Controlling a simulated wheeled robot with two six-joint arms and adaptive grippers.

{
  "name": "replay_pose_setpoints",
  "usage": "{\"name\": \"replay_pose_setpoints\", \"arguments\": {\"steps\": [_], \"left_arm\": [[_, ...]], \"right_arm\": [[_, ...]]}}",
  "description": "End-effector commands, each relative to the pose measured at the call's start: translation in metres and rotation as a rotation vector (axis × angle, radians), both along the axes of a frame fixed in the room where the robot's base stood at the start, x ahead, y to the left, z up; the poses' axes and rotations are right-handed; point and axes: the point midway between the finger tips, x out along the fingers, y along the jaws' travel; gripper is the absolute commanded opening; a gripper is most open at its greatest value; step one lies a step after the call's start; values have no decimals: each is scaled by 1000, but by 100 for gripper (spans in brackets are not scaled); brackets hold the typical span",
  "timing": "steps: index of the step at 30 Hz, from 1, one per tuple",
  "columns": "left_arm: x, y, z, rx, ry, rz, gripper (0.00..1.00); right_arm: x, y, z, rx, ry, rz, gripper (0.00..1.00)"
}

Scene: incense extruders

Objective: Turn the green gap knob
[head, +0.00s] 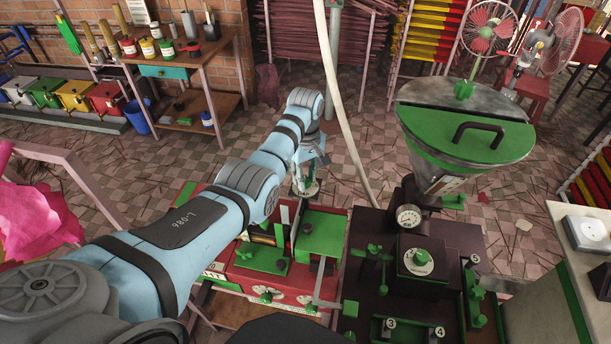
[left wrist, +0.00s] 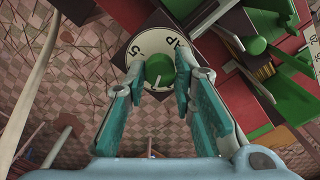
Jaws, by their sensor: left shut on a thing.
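The green gap knob (left wrist: 159,68) sits at the centre of a round white dial (left wrist: 139,47) with black markings, which include a 5. In the left wrist view the two fingers of my left gripper (left wrist: 159,74) are on either side of the knob and shut on it. In the head view my left gripper (head: 306,172) reaches down to the dial (head: 309,188) at the far edge of the red and green machine (head: 285,292); there the fingers mostly hide the knob. My right gripper is not in view.
A dark machine with a green-lidded hopper (head: 466,140), a gauge (head: 409,216) and several green knobs stands to the right. A pale hose (head: 335,90) hangs behind my gripper. A workbench (head: 190,62) with jars stands at the back left. The tiled floor between is mostly open, littered with sticks.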

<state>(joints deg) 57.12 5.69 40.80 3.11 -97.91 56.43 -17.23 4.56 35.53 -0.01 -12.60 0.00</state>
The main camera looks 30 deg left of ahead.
Motion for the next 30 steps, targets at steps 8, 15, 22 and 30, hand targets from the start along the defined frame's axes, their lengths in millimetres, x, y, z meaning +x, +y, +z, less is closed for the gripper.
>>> {"name": "replay_pose_setpoints", "arguments": {"steps": [8, 15, 22, 30], "left_arm": [[-2, 0, -3, -1, 9, -202, 0], [-3, -1, -3, -2, 10, -366, 0], [-3, -1, -4, -2, 10, -462, 0], [-3, -1, -4, -3, 11, -495, 0]], "right_arm": [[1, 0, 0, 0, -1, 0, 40], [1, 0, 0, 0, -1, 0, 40], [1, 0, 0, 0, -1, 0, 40], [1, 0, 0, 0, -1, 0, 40]]}}
